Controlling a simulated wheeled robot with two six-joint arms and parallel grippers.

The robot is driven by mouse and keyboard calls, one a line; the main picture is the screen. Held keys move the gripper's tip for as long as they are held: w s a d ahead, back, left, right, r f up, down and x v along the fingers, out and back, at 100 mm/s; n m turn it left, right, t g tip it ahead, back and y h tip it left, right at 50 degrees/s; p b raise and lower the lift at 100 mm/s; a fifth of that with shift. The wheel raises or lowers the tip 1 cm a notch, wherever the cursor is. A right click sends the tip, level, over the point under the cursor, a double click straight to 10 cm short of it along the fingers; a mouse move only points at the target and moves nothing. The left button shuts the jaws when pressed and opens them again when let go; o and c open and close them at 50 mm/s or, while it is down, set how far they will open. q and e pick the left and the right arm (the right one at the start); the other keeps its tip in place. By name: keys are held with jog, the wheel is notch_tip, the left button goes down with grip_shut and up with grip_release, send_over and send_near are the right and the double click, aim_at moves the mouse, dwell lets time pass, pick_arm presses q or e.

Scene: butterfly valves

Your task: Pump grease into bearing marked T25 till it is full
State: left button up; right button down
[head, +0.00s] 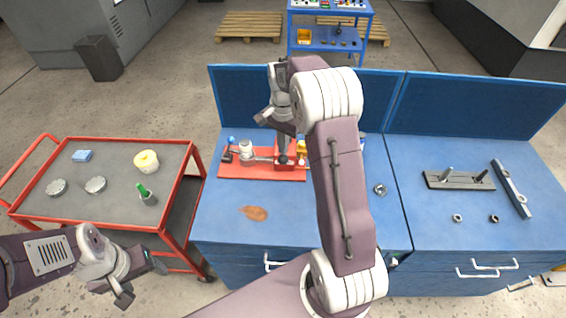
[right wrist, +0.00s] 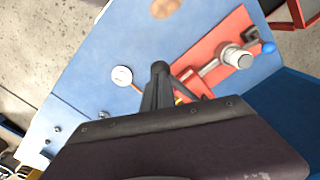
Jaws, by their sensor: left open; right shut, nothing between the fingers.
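A red base plate (head: 240,172) lies on the blue bench, with a metal shaft and a pale cylindrical housing (head: 246,147) on it. The housing also shows in the right wrist view (right wrist: 236,57). A blue ball (head: 231,139) stands at the plate's left end. A yellow part (head: 301,148) shows at its right end, partly behind my arm. No T25 mark is readable. My right gripper (head: 283,158) is shut and empty over the plate; its dark fingers show in the right wrist view (right wrist: 160,70). My left gripper (head: 142,278) is open and empty, in front of the red cart.
A red cart (head: 110,210) at left bears a yellow ring (head: 146,161), a green-topped bottle (head: 146,195), metal discs and a blue block. A brown patch (head: 254,213) lies on the bench. A white round part (right wrist: 122,75) shows in the right wrist view. Blue panels back the bench.

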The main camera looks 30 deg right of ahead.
jog(key=shift+s+a+f+b, duration=0.1)
jog(key=shift+f+b, duration=0.65)
jog(key=shift+f, duration=0.8)
notch_tip(320, 180, down, 7)
jog(key=s+b, duration=0.1)
jog(key=b, duration=0.4)
jog(key=r+p, duration=0.5)
jog(key=w+r+p, duration=0.1)
jog(key=r+p, duration=0.2)
jog(key=shift+w, duration=0.1)
jog(key=shift+f, duration=0.15)
jog(key=shift+f, duration=0.1)
